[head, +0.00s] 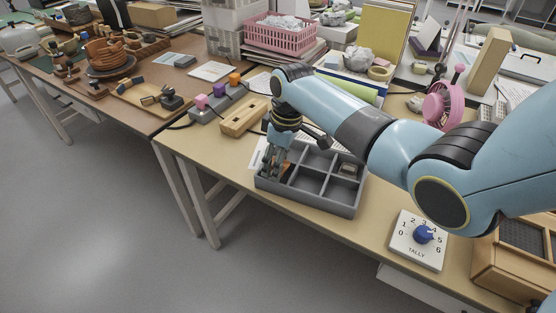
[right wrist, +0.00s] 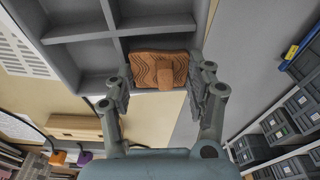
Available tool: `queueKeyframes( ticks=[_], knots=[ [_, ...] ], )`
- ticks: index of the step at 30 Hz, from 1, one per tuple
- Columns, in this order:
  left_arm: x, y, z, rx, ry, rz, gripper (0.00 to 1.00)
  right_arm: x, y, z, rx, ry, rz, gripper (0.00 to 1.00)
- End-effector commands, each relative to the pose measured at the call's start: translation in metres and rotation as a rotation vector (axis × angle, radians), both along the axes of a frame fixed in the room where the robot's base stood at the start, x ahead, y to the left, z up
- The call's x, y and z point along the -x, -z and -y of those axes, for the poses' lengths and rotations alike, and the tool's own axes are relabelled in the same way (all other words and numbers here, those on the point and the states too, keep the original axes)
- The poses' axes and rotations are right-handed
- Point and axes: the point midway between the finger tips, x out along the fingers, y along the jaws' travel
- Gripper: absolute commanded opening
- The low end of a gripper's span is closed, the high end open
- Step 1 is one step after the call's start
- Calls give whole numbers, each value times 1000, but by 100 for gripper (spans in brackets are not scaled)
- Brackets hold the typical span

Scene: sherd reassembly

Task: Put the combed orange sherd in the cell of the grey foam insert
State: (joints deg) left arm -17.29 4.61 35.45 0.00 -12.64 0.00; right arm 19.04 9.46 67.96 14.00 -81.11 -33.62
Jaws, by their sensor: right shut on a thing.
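The combed orange sherd (right wrist: 147,70) shows in the right wrist view, with wavy grooves on its face and a raised lug. My right gripper (right wrist: 163,84) has a finger on each side of it and is shut on it. In the head view, my right gripper (head: 271,170) points down at the left end of the grey insert (head: 311,199), which is divided into several cells. In the right wrist view, the sherd covers part of a cell at the insert's edge (right wrist: 82,28). I cannot tell how deep it sits. My left gripper is not in view.
A small object (head: 347,168) lies in a far-right cell. A wooden block (head: 244,117) stands behind the insert to the left. A white tally dial (head: 418,239) is on the table to the right. The table's front edge is close to the insert.

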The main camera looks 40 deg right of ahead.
Motion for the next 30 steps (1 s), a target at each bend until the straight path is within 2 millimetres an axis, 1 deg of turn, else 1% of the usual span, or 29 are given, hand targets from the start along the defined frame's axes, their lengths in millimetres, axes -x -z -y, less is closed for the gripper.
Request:
queueKeyframes(
  ticks=[3, 8, 9, 13, 14, 22, 25, 29, 30],
  knots=[
    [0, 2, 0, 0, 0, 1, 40, 1, 7, 0, 0, 1, -1, 22],
    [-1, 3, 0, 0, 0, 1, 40, 2, 10, 0, 1, 1, -3, 22],
    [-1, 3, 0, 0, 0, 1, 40, 3, 11, 0, 0, 1, -5, 59],
    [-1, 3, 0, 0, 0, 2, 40, 4, 12, 0, 1, 0, -8, 76],
    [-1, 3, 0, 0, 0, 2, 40, 4, 12, 0, 1, 0, -8, 78],
    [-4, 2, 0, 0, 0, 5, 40, 4, 11, 0, 2, 0, -9, 78],
    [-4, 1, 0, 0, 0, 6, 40, 4, 7, 0, 1, 0, -8, 78],
    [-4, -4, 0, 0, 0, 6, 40, 3, -11, 1, 2, 0, -2, 78],
    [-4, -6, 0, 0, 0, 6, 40, 3, -20, 2, 2, -1, -2, 78]
  ],
)
